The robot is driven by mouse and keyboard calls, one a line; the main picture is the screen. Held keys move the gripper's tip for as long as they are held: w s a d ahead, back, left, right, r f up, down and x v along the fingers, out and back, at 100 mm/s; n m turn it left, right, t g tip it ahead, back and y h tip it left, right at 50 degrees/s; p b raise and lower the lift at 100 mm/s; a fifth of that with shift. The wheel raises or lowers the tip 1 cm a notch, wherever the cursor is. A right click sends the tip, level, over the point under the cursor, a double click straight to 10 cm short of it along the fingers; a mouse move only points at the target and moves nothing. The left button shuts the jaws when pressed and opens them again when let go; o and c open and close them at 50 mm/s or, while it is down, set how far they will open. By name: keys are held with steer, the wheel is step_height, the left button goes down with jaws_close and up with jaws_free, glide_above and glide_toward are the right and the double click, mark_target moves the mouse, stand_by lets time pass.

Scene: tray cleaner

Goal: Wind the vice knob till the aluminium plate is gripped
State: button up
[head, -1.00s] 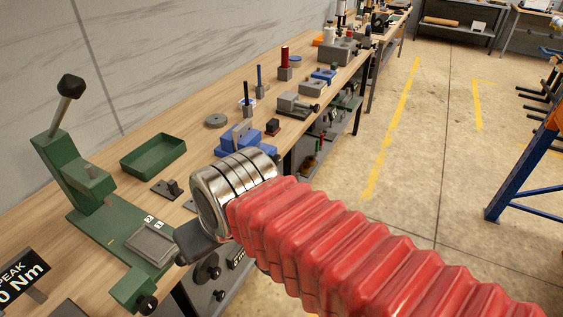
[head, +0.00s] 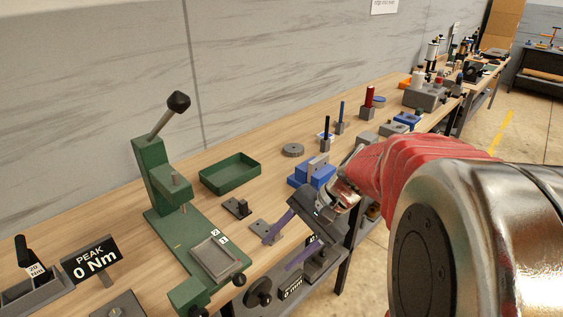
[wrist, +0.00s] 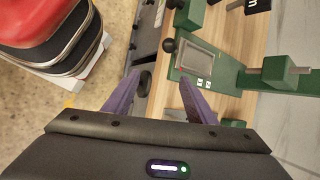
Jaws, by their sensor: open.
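A blue vice-like block (head: 325,177) stands near the bench's front edge, with a light grey upright plate (head: 318,162) in it. I cannot tell whether the plate is gripped. No knob shows on this block; my arm hides part of its front. My gripper (head: 281,251) is in front of and left of the block, with its purple fingers apart and pointing down-left. In the wrist view my gripper (wrist: 159,78) is open and empty. A round black knob (wrist: 145,83) below the bench edge appears between its fingers, its distance unclear.
A green press (head: 153,180) with a lever stands left, with a grey plate (head: 217,257) on its base and small black knobs at its front. A black handwheel (head: 258,292) is below the bench edge. A green tray (head: 230,174) stands behind.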

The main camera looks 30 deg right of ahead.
steer(key=w+d+f+m+t+y, duration=0.1)
steer(key=w+d+f+m+t, duration=0.15)
steer(key=d+m, duration=0.45)
steer(key=w+d+f+m+t+y, duration=0.15)
steer(key=d+t, duration=0.25)
steer(key=d, duration=0.6)
steer(key=w+d+f+m+t, duration=0.1)
steer(key=d+f+m+t, duration=0.25)
steer(key=d+m, duration=0.4)
steer(key=s+d+f+m+t+h, duration=0.1)
steer(key=s+d+t, duration=0.1)
steer(key=d, duration=0.4)
steer(key=s+d+f+m+t+h, duration=0.1)
steer(key=d+f+m+t+h, duration=0.1)
steer(key=d, duration=0.4)
steer(key=shift+s, duration=0.4)
steer(key=shift+w+a, duration=0.1)
steer(key=x, duration=1.3)
steer(key=shift+w+r, duration=0.2)
steer(key=shift+w, duration=0.15)
steer(key=shift+h, duration=0.25)
steer(key=c, duration=1)
